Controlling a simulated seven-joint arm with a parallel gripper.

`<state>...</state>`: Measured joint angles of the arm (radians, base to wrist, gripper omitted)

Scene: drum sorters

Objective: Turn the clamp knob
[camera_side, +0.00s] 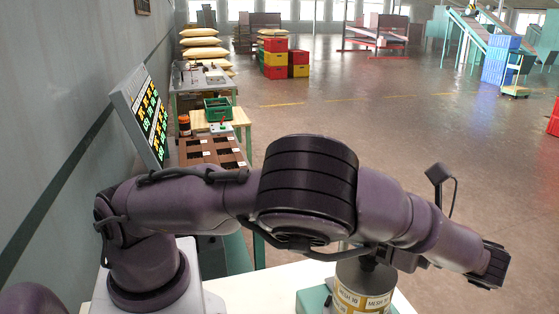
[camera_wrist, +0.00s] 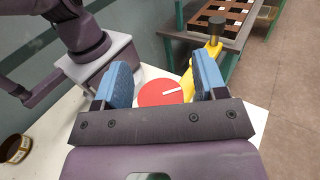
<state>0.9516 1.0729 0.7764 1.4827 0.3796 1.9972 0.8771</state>
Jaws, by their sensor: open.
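In the wrist view my gripper (camera_wrist: 163,68) is open, its two blue finger pads spread apart with nothing between them in contact. Beyond and between the pads lies a red disc (camera_wrist: 150,94) with a white bar across it. Just behind the right pad stands a yellow piece (camera_wrist: 207,55) topped by a black cylindrical knob (camera_wrist: 217,27); the right pad hides part of the yellow piece. Which of these is the clamp knob I cannot tell for sure. In the side view a drum labelled "MESH 10" (camera_side: 362,297) stands below my arm; my fingers cannot be made out there.
A white table (camera_wrist: 250,113) lies below my gripper, with a brown ring-shaped piece (camera_wrist: 14,149) at its left. A lit panel (camera_side: 145,115) leans by the wall. Beyond are a brown compartment tray (camera_side: 210,150) and a green crate (camera_side: 217,108).

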